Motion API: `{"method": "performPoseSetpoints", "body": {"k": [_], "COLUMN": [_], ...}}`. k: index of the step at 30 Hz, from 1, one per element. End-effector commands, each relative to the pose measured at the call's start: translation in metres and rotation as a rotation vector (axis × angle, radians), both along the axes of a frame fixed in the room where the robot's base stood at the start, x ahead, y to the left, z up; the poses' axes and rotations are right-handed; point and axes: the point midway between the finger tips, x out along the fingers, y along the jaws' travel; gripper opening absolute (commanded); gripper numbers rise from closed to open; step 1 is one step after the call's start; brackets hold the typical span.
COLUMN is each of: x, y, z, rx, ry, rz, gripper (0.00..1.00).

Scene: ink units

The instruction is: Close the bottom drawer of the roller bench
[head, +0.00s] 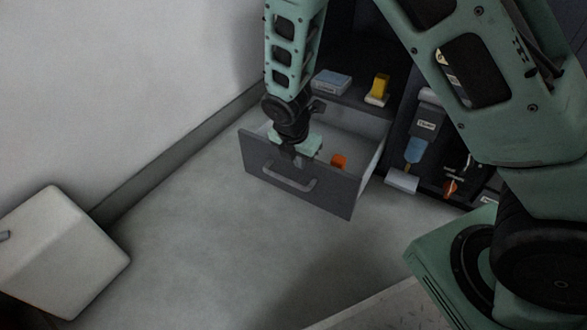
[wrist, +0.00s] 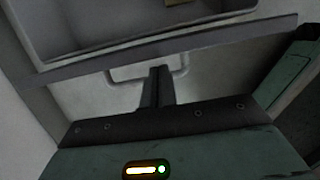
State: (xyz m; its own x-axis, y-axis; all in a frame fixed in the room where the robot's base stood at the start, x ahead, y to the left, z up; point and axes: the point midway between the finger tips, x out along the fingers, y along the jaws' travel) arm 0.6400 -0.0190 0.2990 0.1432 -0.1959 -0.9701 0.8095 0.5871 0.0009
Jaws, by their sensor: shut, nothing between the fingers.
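The bottom drawer (head: 335,193) of the roller bench is pulled out, with its grey front panel low over the floor. Its bar handle (head: 290,179) is on the outer face, and shows in the wrist view (wrist: 183,66) too. My gripper (head: 300,160) is shut and empty, pointing down at the drawer front near the handle. In the wrist view its closed fingers (wrist: 158,80) overlap the handle. I cannot tell whether they touch it or the panel. The drawer's inside shows beyond the front's top edge (wrist: 220,41).
An orange item (head: 339,161) lies in the drawer. The dark bench shelves hold a blue-grey box (head: 332,82), a yellow item (head: 380,87) and a labelled bottle (head: 420,130). A white block-like object (head: 65,250) stands at left. The floor (head: 200,240) before the drawer is clear.

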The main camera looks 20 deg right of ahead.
Motion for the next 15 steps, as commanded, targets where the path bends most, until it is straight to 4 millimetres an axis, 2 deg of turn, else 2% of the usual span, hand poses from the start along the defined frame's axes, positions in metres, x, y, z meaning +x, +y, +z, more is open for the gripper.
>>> {"method": "performPoseSetpoints", "body": {"k": [15], "x": [0.0032], "y": [-0.0048], "z": [0.0017], "rx": [-0.001], "ry": [0.001], "rz": [0.001], "gripper": [0.00]}}
